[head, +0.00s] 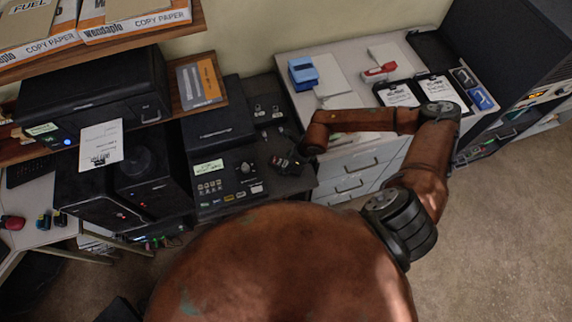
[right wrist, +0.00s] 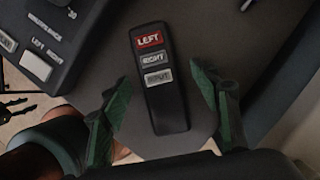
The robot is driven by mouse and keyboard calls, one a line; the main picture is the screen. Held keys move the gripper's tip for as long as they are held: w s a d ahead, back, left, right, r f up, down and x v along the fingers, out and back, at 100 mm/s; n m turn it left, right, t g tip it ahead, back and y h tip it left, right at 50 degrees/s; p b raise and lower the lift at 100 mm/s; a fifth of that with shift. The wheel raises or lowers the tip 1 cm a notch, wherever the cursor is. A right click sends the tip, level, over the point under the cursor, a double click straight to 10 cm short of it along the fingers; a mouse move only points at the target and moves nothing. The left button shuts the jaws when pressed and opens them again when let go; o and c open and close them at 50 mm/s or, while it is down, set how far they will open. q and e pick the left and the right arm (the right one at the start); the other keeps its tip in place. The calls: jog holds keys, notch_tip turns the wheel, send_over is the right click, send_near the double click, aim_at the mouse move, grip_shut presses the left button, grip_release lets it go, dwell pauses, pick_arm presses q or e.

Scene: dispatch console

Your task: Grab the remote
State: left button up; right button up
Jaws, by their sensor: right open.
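The remote is a slim black handset with a red LEFT label, a grey RIGHT label and a third grey label. In the right wrist view the remote (right wrist: 158,105) lies on a dark grey surface (right wrist: 215,30), slightly tilted. My right gripper (right wrist: 160,88) is open, with one green finger on each side of the remote and a gap on both sides. In the head view my right gripper (head: 288,163) is over the dark console desk; I cannot make out the remote clearly there. My left gripper is not in view.
A control panel (head: 228,180) with knobs and buttons stands left of the gripper. A black boxy unit (head: 218,128) is behind it. Open carpet lies at lower right.

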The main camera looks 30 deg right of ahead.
jog(key=shift+w+a+f, duration=0.1)
jog(key=shift+f, duration=0.25)
jog(key=shift+c, duration=0.4)
jog(key=c, duration=1.3)
